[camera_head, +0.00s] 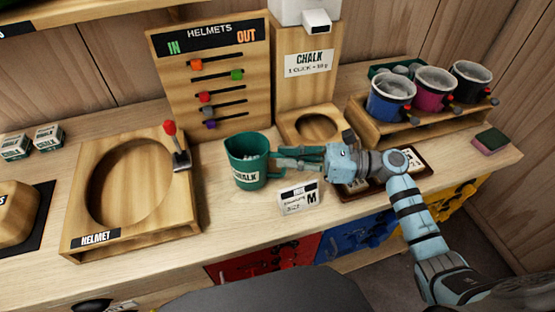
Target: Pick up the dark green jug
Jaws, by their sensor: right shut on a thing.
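The dark green jug (246,166), marked CHALK, stands upright on the wooden counter in the head view, with some pale stuff inside. Its right side faces my right gripper (284,160). My right gripper's fingers are closed at that side, where the handle is, and hide most of it. The jug looks to be on the counter; I cannot tell whether there is a gap under it. My left gripper is not in view.
A wooden helmet stand (78,226) with a red-knobbed lever is at left. Behind are the helmets board (262,110) and chalk dispenser (309,89). A rack (368,132) of cups is at right.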

